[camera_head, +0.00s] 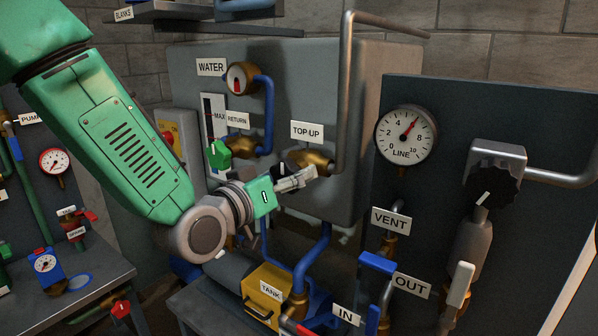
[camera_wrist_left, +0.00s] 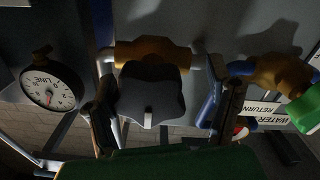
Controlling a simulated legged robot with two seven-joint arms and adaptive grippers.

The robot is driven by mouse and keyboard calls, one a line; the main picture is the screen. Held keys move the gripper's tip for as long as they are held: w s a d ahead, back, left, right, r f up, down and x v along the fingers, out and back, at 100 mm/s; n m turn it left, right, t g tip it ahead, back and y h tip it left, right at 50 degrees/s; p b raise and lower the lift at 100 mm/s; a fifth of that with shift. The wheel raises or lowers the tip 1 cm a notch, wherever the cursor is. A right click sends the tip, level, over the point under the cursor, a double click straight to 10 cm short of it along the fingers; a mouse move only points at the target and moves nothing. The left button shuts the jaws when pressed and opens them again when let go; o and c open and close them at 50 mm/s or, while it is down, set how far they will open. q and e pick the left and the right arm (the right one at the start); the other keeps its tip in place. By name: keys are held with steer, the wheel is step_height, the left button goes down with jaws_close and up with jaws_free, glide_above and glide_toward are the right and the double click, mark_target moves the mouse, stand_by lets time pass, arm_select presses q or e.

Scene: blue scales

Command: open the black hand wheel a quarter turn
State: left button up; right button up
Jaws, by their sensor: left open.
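The black hand wheel (camera_wrist_left: 150,92) of the TOP UP valve fills the middle of the left wrist view, with a white mark on its rim. It sits on a brass valve body (camera_wrist_left: 152,50), which shows in the head view (camera_head: 318,158) below the TOP UP label. My left gripper (camera_head: 298,180) is open at this valve. In the left wrist view its fingers stand on either side of the wheel, and I cannot tell whether they touch it. In the head view the gripper hides most of the wheel. My right gripper is not in view.
A green-handled RETURN valve (camera_head: 219,154) and blue pipe are left of the gripper. The LINE gauge (camera_head: 405,135) and another black knob (camera_head: 493,185) are on the right panel. A yellow TANK box (camera_head: 268,293) and blue pipes are below.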

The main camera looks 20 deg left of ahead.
arm_select(q)
steer(key=shift+s+a, duration=0.15)
steer(key=shift+s+r, duration=0.15)
steer(key=shift+s, duration=0.05)
steer(key=shift+c, duration=0.7)
steer(key=shift+s, duration=0.1)
steer(key=c, duration=0.7)
steer(key=shift+d+r, duration=0.1)
steer(key=shift+d, duration=0.3)
steer(key=c, duration=0.3)
steer(key=shift+s+d, duration=0.1)
steer(key=shift+d, duration=0.05)
steer(key=shift+c, duration=0.2)
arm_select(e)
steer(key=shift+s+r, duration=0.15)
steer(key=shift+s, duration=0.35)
arm_select(q)
steer(key=shift+a, duration=0.2)
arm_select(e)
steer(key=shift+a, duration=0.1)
arm_select(q)
steer(key=shift+d, duration=0.1)
